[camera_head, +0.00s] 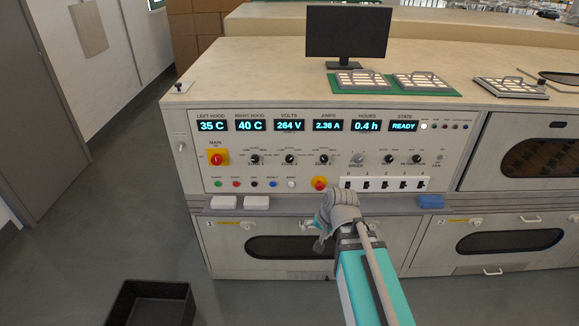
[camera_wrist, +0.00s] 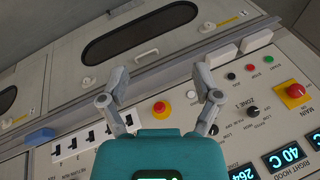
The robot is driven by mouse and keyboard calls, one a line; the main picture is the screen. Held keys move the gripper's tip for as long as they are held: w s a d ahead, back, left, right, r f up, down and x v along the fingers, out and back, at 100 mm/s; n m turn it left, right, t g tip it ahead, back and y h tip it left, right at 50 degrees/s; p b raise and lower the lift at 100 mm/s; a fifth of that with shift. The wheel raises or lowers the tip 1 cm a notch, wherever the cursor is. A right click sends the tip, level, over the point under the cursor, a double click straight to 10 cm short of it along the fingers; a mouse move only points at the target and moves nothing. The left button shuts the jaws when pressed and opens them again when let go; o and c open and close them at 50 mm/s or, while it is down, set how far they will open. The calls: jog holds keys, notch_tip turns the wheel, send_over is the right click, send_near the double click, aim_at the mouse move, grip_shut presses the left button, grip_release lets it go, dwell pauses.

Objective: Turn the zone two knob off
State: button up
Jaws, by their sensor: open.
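The zone two knob (camera_head: 289,159) is a small black knob with a pale pointer mark, in the middle of three similar black knobs on the white control panel (camera_head: 230,172). Its label is hard to read and its exact setting is too small to tell. In the wrist view the knob that appears to be zone two (camera_wrist: 213,130) is beside my right-hand finger, partly hidden. My gripper (camera_wrist: 160,85) is open and empty, its two fingers spread apart. In the head view my gripper (camera_head: 320,226) is in front of and below the panel, apart from the knobs.
A red main switch (camera_head: 217,157) is left of the knobs; a red stop button (camera_head: 319,183) is below them. White blocks (camera_head: 256,202) and a blue block (camera_head: 430,201) lie on the ledge. A black bin (camera_head: 150,303) stands on the floor.

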aim_at(289, 160)
jog(key=w+a+r+m+t+y+b, duration=0.3)
jog(key=w+a+m+t+y+b, duration=0.2)
jog(key=w+a+m+t+b, duration=0.5)
jog(key=w+d+m+t+h+b, duration=0.1)
jog(key=w+m+h, duration=0.3)
jog(key=m, duration=0.8)
jog(key=w+d+f+m+t+h+b, duration=0.1)
jog(key=w+m+t+h+b, duration=0.2)
jog(key=m, duration=0.9)
jog(key=shift+w+d+t+h, duration=0.35)
jog(key=shift+w+h, duration=0.45)
jog(key=shift+w, duration=0.55)
jog(key=shift+w, duration=0.1)
jog(key=w, duration=1.3)
jog(key=shift+w+d, duration=0.25)
jog(key=shift+w, duration=0.05)
jog(key=shift+c, duration=0.2)
grip_shut()
